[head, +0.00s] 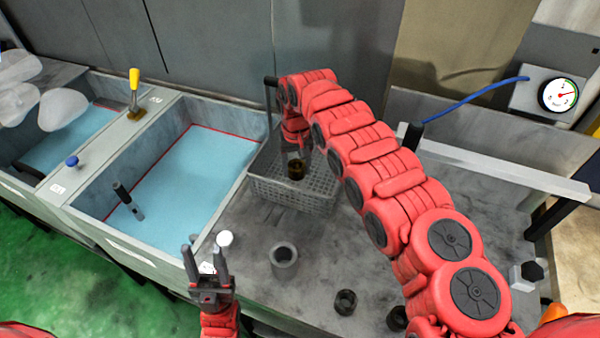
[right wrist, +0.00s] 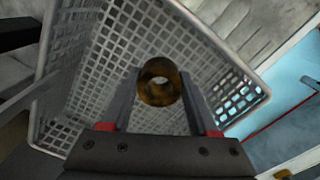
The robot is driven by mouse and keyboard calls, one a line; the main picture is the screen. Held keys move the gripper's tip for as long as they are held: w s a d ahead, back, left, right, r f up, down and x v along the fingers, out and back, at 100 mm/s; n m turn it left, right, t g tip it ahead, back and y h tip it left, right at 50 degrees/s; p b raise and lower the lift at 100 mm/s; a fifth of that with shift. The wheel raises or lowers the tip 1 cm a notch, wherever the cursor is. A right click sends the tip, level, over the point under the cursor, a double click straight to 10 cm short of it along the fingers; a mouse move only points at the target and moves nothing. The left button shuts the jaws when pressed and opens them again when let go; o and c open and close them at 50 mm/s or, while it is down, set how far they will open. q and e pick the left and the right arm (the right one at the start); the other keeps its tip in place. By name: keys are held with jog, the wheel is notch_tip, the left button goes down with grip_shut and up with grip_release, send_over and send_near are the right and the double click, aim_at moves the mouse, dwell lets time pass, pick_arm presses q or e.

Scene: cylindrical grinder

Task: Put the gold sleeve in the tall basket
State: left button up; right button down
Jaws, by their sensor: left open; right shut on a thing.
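The gold sleeve (head: 296,170) is a short, dark golden ring. My right gripper (head: 297,158) is shut on it and holds it over the grey mesh basket (head: 262,188). In the right wrist view the sleeve (right wrist: 160,82) sits between the two fingers of the right gripper (right wrist: 158,90), with the basket's mesh wall (right wrist: 225,62) around and below it. I cannot tell exactly how far the sleeve is above the basket floor. My left gripper (head: 206,266) is open and empty, pointing up near the front edge of the bench.
A grey cup-like ring (head: 284,257) and dark rings (head: 346,301) stand on the bench. Blue-floored tanks (head: 185,190) lie left of the basket, with a yellow-handled lever (head: 135,92) on the divider. A pale bar (head: 510,168) and a gauge (head: 561,95) are at the right.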

aim_at(297, 180)
notch_tip(297, 180, down, 2)
jog(key=shift+a+f, duration=0.1)
jog(key=shift+a, duration=0.05)
notch_tip(297, 180, down, 3)
jog(key=shift+s+r, duration=0.1)
jog(key=shift+r, duration=0.1)
jog(key=shift+f, duration=0.5)
jog(key=shift+f, duration=0.2)
jog(key=shift+c, duration=0.7)
grip_release()
jog(key=shift+r, duration=0.15)
